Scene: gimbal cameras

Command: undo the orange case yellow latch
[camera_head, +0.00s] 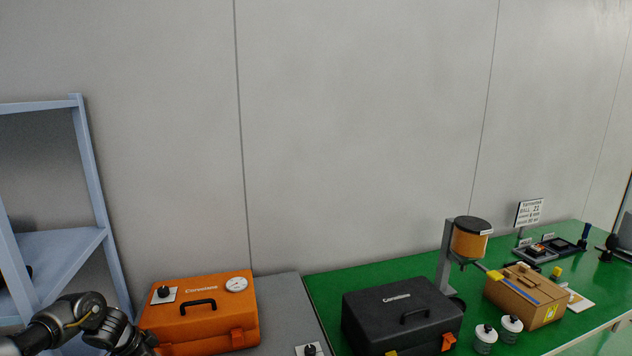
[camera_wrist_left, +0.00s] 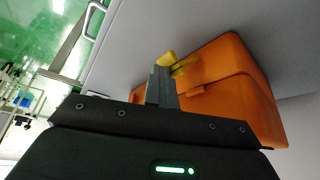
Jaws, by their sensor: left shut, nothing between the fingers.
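The orange case (camera_head: 205,310) stands closed at the lower left in the head view, with a black handle and a round gauge on its lid. My left arm covers the case's front left corner there. In the left wrist view, the orange case (camera_wrist_left: 235,85) fills the right middle, and its yellow latch (camera_wrist_left: 184,67) sticks out from its front. My left gripper (camera_wrist_left: 161,76) is shut and empty, its fingertips right beside the yellow latch; I cannot tell whether they touch it. My right gripper is out of view.
A black case (camera_head: 400,312) with a yellow and an orange latch stands on the green table (camera_head: 320,290) to the right. Farther right are an orange canister (camera_head: 469,243) on a stand and a cardboard box (camera_head: 525,296). A blue-grey shelf (camera_head: 92,170) stands at the left.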

